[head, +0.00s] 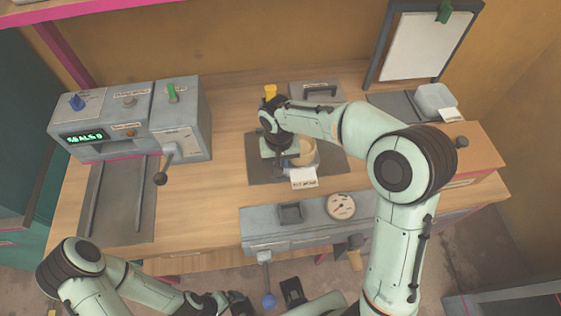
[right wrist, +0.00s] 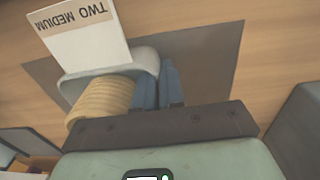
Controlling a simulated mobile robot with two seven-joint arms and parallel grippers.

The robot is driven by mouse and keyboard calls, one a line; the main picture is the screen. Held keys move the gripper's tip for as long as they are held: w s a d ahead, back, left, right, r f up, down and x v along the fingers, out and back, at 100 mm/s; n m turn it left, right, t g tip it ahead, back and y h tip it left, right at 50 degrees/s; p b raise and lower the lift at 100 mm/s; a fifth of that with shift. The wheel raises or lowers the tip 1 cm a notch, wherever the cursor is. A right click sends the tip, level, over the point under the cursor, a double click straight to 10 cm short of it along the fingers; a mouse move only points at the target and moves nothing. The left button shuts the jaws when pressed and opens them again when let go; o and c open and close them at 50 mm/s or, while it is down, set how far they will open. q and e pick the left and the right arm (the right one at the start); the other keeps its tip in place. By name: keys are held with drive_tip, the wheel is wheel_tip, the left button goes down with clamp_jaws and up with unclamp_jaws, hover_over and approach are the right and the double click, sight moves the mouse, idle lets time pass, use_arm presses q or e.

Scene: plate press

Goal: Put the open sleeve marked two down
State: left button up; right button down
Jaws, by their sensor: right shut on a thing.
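The sleeve marked two (right wrist: 140,62) is a pale open holder with a card reading "TWO MEDIUM" (right wrist: 85,30). A tan ribbed stack (right wrist: 98,104) shows at its near side; it also shows in the head view (head: 304,152). My right gripper (head: 285,150) is over the dark mat (head: 262,176) at the table's middle. Its blue fingers are shut on the sleeve's edge, seen in the right wrist view (right wrist: 170,85). I cannot tell whether the sleeve touches the mat. My left arm is low at the bottom left; its fingers are not clear.
A grey machine (head: 190,95) with a green display and a lever stands at left, beside a railed dark plate (head: 125,205). A grey panel with a gauge (head: 341,206) is at the front. Another pale sleeve (head: 434,98) sits at back right, below a clipboard (head: 428,48).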

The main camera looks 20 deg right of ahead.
drive_tip(key=shift+f, duration=0.15)
drive_tip(key=c, duration=1.2)
unclamp_jaws()
drive_tip(key=shift+c, duration=0.2)
